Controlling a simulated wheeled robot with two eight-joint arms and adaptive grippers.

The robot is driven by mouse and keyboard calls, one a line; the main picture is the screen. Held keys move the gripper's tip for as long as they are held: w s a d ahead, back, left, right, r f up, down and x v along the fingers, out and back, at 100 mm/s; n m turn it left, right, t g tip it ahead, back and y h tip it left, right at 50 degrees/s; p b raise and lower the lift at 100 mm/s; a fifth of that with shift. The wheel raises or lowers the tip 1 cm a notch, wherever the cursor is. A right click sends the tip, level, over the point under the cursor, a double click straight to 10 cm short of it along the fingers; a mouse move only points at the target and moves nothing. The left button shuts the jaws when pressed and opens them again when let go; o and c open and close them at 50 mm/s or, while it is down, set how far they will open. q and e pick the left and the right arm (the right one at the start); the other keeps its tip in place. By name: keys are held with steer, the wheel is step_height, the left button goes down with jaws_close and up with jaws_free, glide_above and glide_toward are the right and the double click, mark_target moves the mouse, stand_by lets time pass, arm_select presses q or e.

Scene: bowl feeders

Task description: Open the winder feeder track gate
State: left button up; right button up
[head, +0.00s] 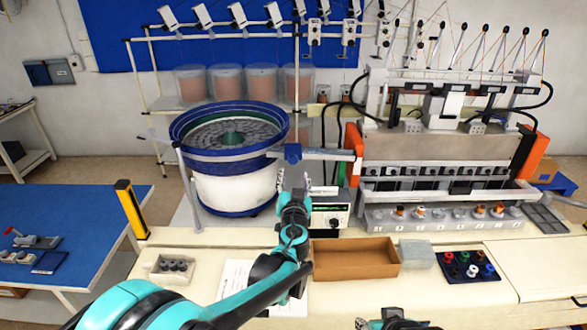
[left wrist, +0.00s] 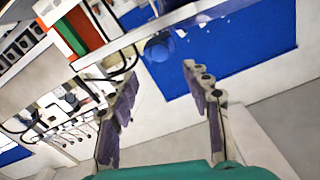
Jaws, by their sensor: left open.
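The bowl feeder (head: 232,150) has a blue rim and a white base. Its grey track (head: 325,154) runs right toward the winding machine. A blue block (head: 292,153), which looks like the track gate, sits on the track near the bowl. My left gripper (head: 293,182) is open and empty, just below the block and apart from it. In the left wrist view, the left gripper (left wrist: 160,72) has its fingers spread, with the pale track (left wrist: 190,12) and a blue round part (left wrist: 158,48) beyond the tips. My right gripper (head: 395,322) shows only partly at the bottom edge; its fingers cannot be made out.
A control box (head: 329,212) stands right below the track. The winding machine (head: 440,150) with an orange side panel (head: 354,155) stands at the right. A brown open box (head: 355,272), a spool tray (head: 468,280) and a small parts holder (head: 172,267) lie on the bench.

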arm_select(q)
steer(key=s, duration=0.3)
steer(key=shift+s, duration=0.35)
steer(key=s+a+f+n+g+y+b, duration=0.25)
steer(key=s+a+f+b, duration=0.3)
steer(key=a, duration=0.35)
steer(key=s+a+f+n+g+y+b, duration=0.1)
steer(key=s+a+f+g+y+b, duration=0.2)
steer(key=s+a+f, duration=0.5)
steer(key=s+a+f+g+h+b, duration=0.1)
steer(key=s+f+g+h+b, duration=0.4)
steer(key=s+f, duration=1.2)
steer(key=s+b, duration=0.2)
steer(key=b, duration=0.2)
steer(key=shift+s+f+b, duration=0.15)
steer(key=shift+s+b, duration=0.1)
steer(key=shift+b, duration=0.05)
